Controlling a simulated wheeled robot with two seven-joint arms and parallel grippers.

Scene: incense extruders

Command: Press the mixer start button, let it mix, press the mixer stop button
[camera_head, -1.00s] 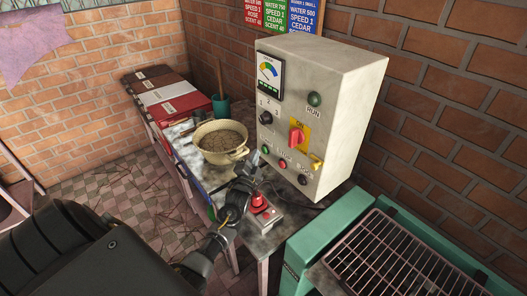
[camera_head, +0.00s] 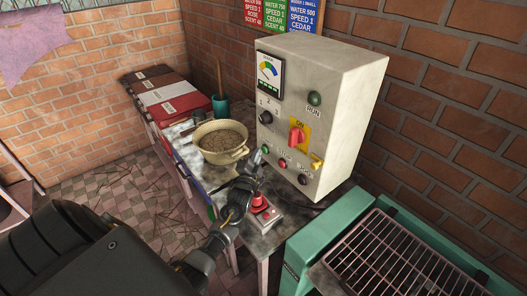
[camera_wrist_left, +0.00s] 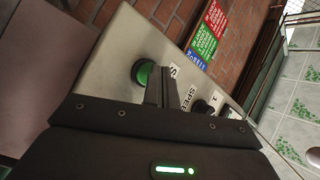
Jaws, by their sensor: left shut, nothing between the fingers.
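The grey control box (camera_head: 340,110) stands on the table with a row of buttons low on its front. The green button (camera_head: 265,149) is at the left of the row, with the red button (camera_head: 282,162) right of it and a black one (camera_head: 302,179) further right. My left gripper (camera_head: 255,157) is shut and empty, its tips close to the green button. In the left wrist view the green button (camera_wrist_left: 146,75) is large, just left of the shut fingertips (camera_wrist_left: 161,70). I cannot tell whether they touch. My right gripper is not in view.
A cream bowl (camera_head: 222,143) of brown material stands left of the box. A red button on a small base (camera_head: 262,207) sits on the table below my left gripper. A green-framed wire rack (camera_head: 390,255) is at lower right.

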